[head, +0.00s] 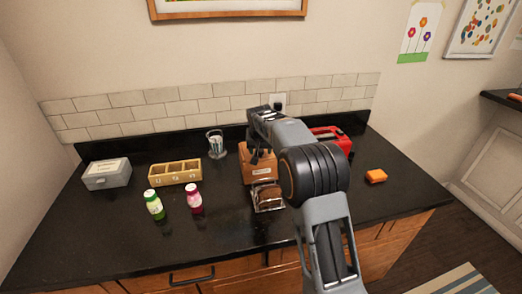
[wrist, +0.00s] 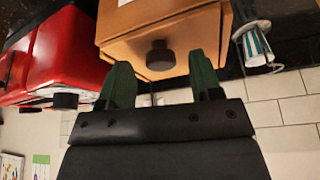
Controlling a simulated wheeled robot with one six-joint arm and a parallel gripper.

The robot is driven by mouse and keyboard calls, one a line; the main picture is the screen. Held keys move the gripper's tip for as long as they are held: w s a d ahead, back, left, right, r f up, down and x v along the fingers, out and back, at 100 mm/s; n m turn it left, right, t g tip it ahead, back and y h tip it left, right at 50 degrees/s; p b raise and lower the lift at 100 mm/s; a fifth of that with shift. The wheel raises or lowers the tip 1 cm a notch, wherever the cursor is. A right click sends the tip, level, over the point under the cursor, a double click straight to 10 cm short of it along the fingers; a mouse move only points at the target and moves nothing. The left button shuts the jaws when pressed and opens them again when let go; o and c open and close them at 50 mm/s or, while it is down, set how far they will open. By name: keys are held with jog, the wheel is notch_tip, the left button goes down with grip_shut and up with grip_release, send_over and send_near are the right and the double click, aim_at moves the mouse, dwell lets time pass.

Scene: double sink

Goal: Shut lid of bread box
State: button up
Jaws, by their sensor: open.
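The bread box is a light-brown wooden box (head: 257,174) with a pale label, standing at the middle of the counter. In the wrist view, which looks upside down, the wooden box (wrist: 165,22) fills the top middle. A round black knob (wrist: 160,56) sticks out from it. My gripper (wrist: 159,63) is open, with one green finger on each side of the knob; I cannot tell whether they touch it. In the head view my gripper (head: 260,153) is at the top of the box, and my arm hides its right side. How far the lid is open cannot be told.
A red appliance (head: 332,138) stands right of the box; a rack of bread (head: 268,197) is in front. A cup (head: 216,144), wooden tray (head: 175,172), two bottles (head: 155,205) and grey box (head: 107,174) are to the left. An orange item (head: 376,176) lies right.

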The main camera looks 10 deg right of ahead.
jog(key=b+v, duration=0.1)
jog(key=v, duration=1.2)
jog(key=shift+s, duration=0.15)
